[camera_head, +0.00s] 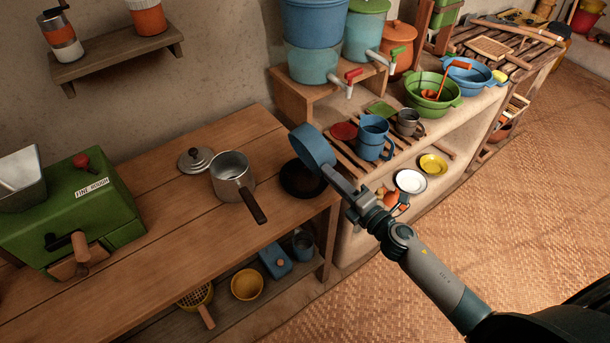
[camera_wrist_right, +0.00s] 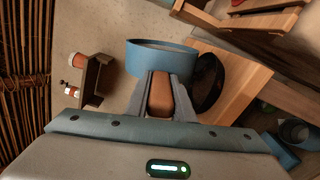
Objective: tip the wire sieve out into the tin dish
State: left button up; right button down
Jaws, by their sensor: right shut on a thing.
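My right gripper (camera_head: 338,180) is shut on the brown handle of a round blue-rimmed sieve (camera_head: 318,148). In the right wrist view the handle (camera_wrist_right: 160,95) lies between the fingers, with the blue rim (camera_wrist_right: 160,58) beyond them. The sieve is held in the air, tilted well over toward its side. Its mesh and any contents cannot be made out. A dark, shallow round dish (camera_head: 300,183), which seems to be the tin dish, stands on the wooden table below and left of the sieve. It also shows in the right wrist view (camera_wrist_right: 208,85). My left gripper is not in view.
A saucepan (camera_head: 232,172) with its handle toward the front, a lid (camera_head: 195,159) and a green grinder (camera_head: 85,205) stand left of the dish.

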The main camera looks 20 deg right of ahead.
jog(key=d+m, duration=0.1)
jog(key=w+d+r+m+p, duration=0.1)
jog(key=m, duration=0.1)
jog(key=shift+d+m, duration=0.15)
jog(key=shift+m, duration=0.15)
jog(key=shift+f, duration=0.2)
jog(key=shift+r, duration=0.1)
